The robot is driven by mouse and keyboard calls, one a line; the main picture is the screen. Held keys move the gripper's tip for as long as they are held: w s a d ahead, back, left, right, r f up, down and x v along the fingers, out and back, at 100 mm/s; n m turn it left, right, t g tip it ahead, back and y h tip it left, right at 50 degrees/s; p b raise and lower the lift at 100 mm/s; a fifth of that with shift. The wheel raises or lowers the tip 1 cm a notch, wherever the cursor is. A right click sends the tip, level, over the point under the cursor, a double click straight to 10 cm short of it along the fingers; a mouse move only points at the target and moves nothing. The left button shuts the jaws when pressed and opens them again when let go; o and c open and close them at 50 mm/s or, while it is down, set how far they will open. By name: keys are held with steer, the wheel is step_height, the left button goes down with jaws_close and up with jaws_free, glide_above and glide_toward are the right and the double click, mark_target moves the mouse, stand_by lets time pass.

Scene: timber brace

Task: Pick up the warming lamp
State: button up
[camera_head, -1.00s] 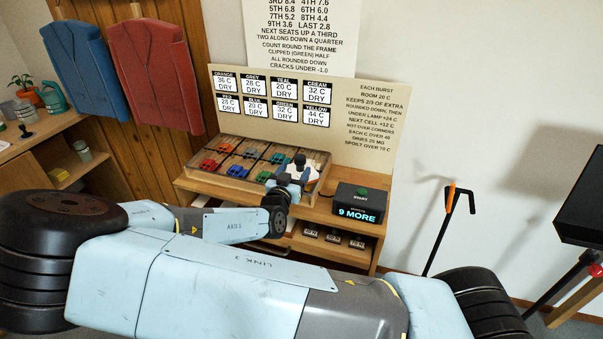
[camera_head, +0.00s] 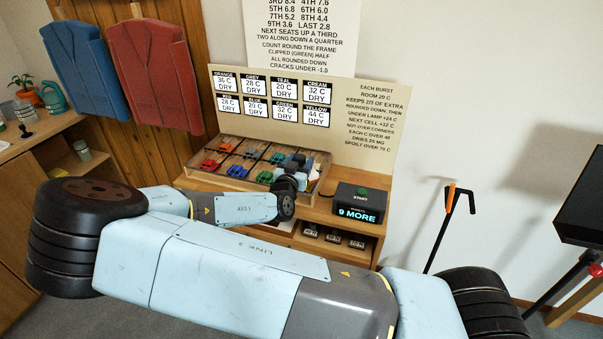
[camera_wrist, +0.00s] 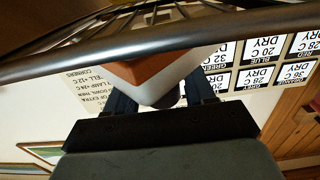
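In the wrist view, the two dark fingers of my gripper (camera_wrist: 161,98) stand apart. An orange-brown and white body (camera_wrist: 150,72), which looks like the warming lamp, shows just beyond and partly between them, with a dark rounded end nearest me. I see no clear contact of both fingers with it. In the head view, my gripper (camera_head: 298,164) is over the right end of the wooden tray (camera_head: 232,180). It and my wrist largely hide the lamp there; only a small pale part shows beside them.
Coloured clips sit in the tray's cells. A black box reading "9 MORE" (camera_head: 359,204) stands right of the tray. A label board (camera_head: 340,125) rises behind. A dark bar with wire mesh (camera_wrist: 140,45) crosses close in the wrist view. Several small blocks lie on the shelf below.

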jaws_close()
stand_by(0.3)
